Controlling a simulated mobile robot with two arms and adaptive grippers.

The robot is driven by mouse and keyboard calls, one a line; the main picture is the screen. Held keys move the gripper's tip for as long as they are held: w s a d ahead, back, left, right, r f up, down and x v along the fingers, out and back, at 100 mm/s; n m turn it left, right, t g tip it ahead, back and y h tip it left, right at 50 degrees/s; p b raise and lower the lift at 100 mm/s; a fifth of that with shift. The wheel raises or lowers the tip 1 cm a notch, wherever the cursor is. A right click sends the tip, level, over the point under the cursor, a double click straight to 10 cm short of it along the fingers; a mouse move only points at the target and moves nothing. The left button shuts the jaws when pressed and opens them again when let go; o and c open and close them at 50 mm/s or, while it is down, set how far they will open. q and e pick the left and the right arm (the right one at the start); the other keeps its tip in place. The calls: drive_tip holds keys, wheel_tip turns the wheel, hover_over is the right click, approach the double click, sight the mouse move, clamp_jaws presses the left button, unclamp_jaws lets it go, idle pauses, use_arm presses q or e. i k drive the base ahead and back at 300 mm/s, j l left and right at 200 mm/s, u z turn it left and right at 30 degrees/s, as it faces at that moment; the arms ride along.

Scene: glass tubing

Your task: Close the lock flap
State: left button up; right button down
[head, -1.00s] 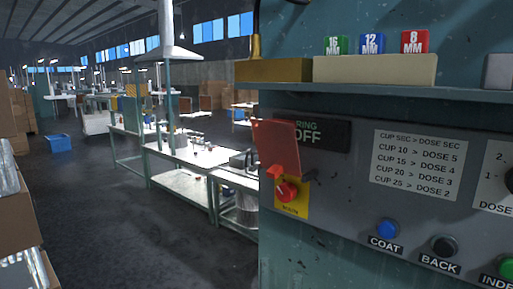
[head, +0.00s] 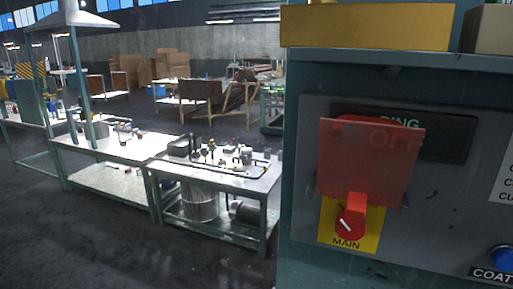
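The lock flap (head: 368,160) is a red, slightly see-through plate on the grey control panel (head: 308,180) at the right of the head view. It is raised, standing out above the red main switch knob (head: 350,221) and covering part of the display behind it. The knob sits on a yellow plate (head: 367,232) marked MAIN and is uncovered at the front. Neither of my grippers shows in the head view.
A blue COAT button (head: 502,257) is at the lower right of the panel. A shelf with a yellow-brown block (head: 365,27) juts out above the flap. Workbenches (head: 215,172) stand to the left, with open dark floor (head: 110,250) in front of them.

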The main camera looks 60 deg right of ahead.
sight(376, 157)
drive_tip(key=i+j+z, duration=0.15)
drive_tip(key=i, duration=0.3)
drive_tip(key=i+z, duration=0.2)
drive_tip(key=i, duration=0.2)
drive_tip(key=i+z, duration=0.1)
drive_tip(key=z, duration=0.3)
drive_tip(key=i+z, duration=0.1)
drive_tip(key=z, duration=0.25)
drive_tip(key=i+j+z, duration=0.1)
drive_tip(key=z, duration=0.3)
drive_tip(key=i+j+z, duration=0.1)
drive_tip(key=z, duration=0.25)
drive_tip(key=i+z, duration=0.1)
drive_tip(key=z, duration=0.4)
drive_tip(key=i+j+z, duration=0.1)
drive_tip(key=z, duration=0.4)
drive_tip(key=i+z, duration=0.1)
drive_tip(key=z, duration=0.4)
drive_tip(key=j+z, duration=0.2)
drive_tip(key=z, duration=0.25)
drive_tip(key=i+j+z, duration=0.1)
drive_tip(key=z, duration=0.4)
drive_tip(key=j+z, duration=0.2)
drive_tip(key=z, duration=0.3)
